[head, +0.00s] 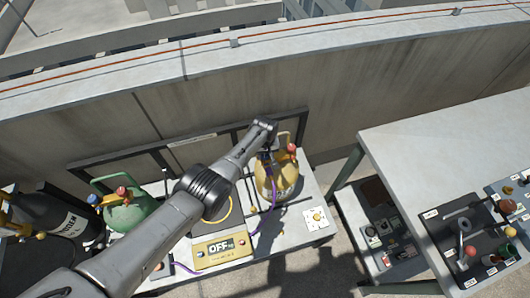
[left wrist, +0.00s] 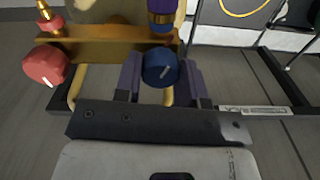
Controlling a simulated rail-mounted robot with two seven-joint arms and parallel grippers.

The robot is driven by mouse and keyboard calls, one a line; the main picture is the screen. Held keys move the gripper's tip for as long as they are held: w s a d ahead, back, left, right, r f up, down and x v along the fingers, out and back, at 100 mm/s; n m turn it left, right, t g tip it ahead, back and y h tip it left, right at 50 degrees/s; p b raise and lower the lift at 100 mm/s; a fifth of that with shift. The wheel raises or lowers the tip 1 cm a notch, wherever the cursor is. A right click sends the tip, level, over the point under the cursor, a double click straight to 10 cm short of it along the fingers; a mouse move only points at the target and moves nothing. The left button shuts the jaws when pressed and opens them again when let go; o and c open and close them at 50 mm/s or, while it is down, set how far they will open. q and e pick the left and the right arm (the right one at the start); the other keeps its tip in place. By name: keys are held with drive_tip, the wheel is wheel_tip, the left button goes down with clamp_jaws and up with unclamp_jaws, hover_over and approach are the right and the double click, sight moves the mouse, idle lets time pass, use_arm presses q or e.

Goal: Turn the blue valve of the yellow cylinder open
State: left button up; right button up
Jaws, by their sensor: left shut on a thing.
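The yellow cylinder (head: 277,178) stands on the cart top in the head view, with a red valve (head: 292,149) at its upper right. In the head view my left arm hides the blue valve. My right gripper is not in view.
A scale display reading OFF (head: 222,248) and a white outlet plate (head: 317,217) are near the cylinder. A green cylinder (head: 125,208) and a dark cylinder (head: 50,220) stand left. A grey table (head: 450,150) is right. A concrete wall runs behind.

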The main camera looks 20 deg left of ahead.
use_arm(q)
drive_tip(key=shift+w+r+n, duration=0.1)
drive_tip(key=shift+r+n, duration=0.05)
drive_tip(key=shift+n, duration=2.05)
drive_tip(key=o, duration=0.9)
drive_tip(key=shift+o, duration=0.2)
drive_tip(key=shift+r+p, duration=0.4)
drive_tip(key=shift+p, duration=0.15)
wheel_tip(320, 180, up, 6)
drive_tip(key=p, duration=0.4)
wheel_tip(320, 180, up, 7)
drive_tip(key=p, duration=0.2)
